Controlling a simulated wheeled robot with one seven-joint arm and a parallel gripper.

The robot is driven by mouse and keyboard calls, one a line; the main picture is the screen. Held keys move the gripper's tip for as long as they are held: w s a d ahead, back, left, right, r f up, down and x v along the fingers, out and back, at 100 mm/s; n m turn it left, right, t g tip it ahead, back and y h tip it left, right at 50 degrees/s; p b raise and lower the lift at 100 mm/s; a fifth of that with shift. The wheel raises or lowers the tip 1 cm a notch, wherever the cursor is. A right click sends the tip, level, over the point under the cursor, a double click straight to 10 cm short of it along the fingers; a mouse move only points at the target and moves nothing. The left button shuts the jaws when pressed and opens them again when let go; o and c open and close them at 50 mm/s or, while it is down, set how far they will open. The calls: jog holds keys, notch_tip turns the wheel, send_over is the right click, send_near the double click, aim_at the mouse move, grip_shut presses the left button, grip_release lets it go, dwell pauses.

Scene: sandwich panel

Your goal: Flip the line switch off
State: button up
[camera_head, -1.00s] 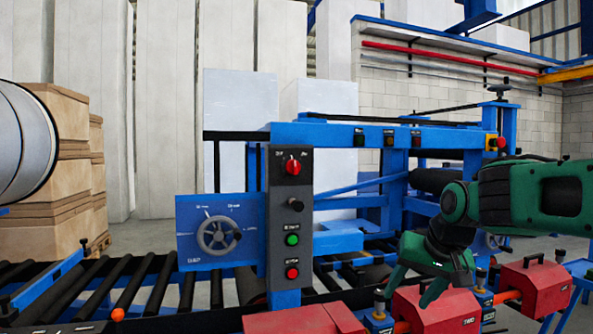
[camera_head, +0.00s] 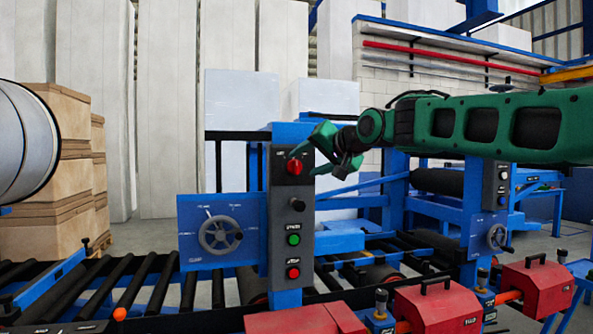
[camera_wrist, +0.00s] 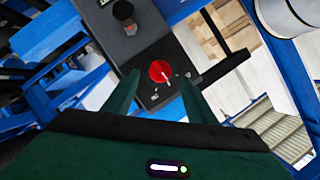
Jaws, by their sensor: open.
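The line switch is a red rotary knob (camera_head: 294,167) at the top of a dark grey control panel (camera_head: 290,222) on a blue post. In the wrist view the red knob (camera_wrist: 160,71) has a white pointer line and small markings beside it, too small to read. My gripper (camera_head: 306,158) is at the panel's top right, close to the knob. In the wrist view my gripper (camera_wrist: 158,90) is open, with one green finger on each side of the knob. Whether the fingers touch it I cannot tell.
Below the knob are a black knob (camera_head: 297,204), a green button (camera_head: 293,239) and a red button (camera_head: 293,273). A blue plate with a handwheel (camera_head: 220,235) stands left of the panel. Red boxes (camera_head: 430,305) and rollers (camera_head: 130,285) lie lower down.

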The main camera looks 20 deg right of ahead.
aim_at(298, 165)
jog(key=shift+x, duration=2.15)
